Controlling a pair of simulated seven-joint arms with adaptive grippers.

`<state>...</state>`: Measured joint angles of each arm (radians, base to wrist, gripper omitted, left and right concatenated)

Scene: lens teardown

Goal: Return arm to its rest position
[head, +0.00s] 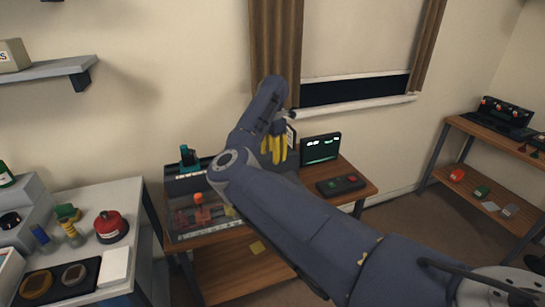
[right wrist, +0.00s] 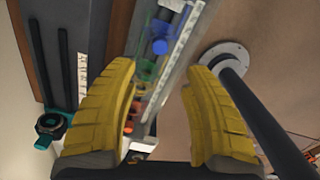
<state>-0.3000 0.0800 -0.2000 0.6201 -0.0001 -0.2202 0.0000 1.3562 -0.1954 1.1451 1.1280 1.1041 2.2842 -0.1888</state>
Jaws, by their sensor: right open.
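My right arm reaches from the lower right to above the wooden workbench (head: 358,180). My right gripper (head: 274,152) has yellow fingers and hangs above the back of the bench, partly hidden by its own wrist. In the right wrist view my right gripper (right wrist: 158,75) is open, with nothing held between its fingers. A clear-walled tray with blue, green and orange parts, the blue part (right wrist: 160,46) among them, shows beyond the fingers. My left gripper is not in view.
A teal device (head: 189,156) stands at the bench's back left. A white side table (head: 126,195) holds a red canister (head: 110,227). Another bench (head: 470,128) stands far right.

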